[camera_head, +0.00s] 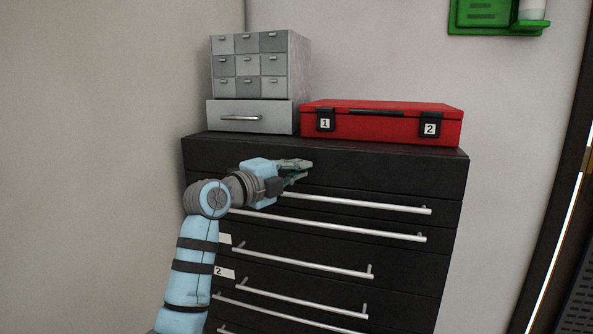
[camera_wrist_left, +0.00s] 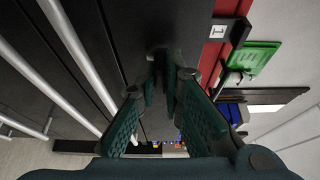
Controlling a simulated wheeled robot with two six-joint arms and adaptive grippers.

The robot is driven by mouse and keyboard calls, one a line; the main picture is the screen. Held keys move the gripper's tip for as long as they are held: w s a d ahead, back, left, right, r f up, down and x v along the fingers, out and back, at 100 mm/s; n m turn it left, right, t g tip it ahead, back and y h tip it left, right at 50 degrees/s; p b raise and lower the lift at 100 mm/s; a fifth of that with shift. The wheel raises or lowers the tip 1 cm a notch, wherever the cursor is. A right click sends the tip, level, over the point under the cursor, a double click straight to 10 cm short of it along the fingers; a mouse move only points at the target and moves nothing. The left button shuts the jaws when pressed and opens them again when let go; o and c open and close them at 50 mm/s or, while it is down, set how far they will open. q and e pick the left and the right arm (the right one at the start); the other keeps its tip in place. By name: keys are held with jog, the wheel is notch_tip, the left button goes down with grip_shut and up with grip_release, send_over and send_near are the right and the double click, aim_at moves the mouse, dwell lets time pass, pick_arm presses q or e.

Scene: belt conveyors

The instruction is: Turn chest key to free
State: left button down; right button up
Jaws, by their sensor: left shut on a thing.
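The black tool chest (camera_head: 400,162) stands against the wall with its stacked drawers and silver bar handles. My left gripper (camera_head: 307,170) is at the chest's upper front, below the red case. In the left wrist view the fingertips (camera_wrist_left: 159,82) are close together against the dark chest front (camera_wrist_left: 134,30). They are shut on a small dark piece, the chest key (camera_wrist_left: 158,54), which is mostly hidden between them. I cannot tell which way the key is turned. My right gripper is in neither view.
A red case (camera_head: 380,124) with latches labelled 1 and 2 lies on the chest. A grey small-drawer cabinet (camera_head: 250,113) stands beside it. Long bar handles (camera_head: 330,228) jut from the drawers below my gripper. A green holder (camera_head: 490,16) hangs on the wall.

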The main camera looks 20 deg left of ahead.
pick_arm(q)
jog(key=c, duration=1.7)
grip_release()
jog(key=v, duration=1.2)
